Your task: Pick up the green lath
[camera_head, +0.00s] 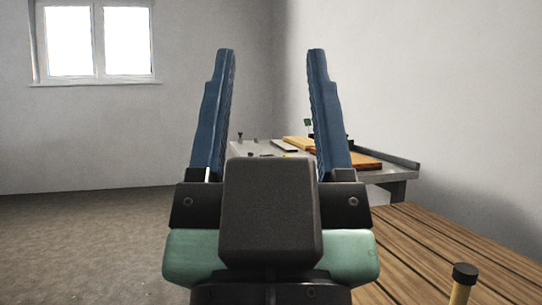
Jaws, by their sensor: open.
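My gripper (270,52) fills the middle of the view. Its two blue fingers point up and away from me, wide apart, with nothing between them. I cannot make out a green lath for certain. A tiny green patch (307,121) shows just left of the right finger, above the far grey table, too small to identify. The gripper hides part of that table.
The grey table (245,150) stands beyond my gripper near the wall, with an orange-brown board (366,161) and small items on it. A slatted wooden surface (440,262) lies at right, with a black-capped yellow post (463,281) at its front. Open floor (85,235) lies left.

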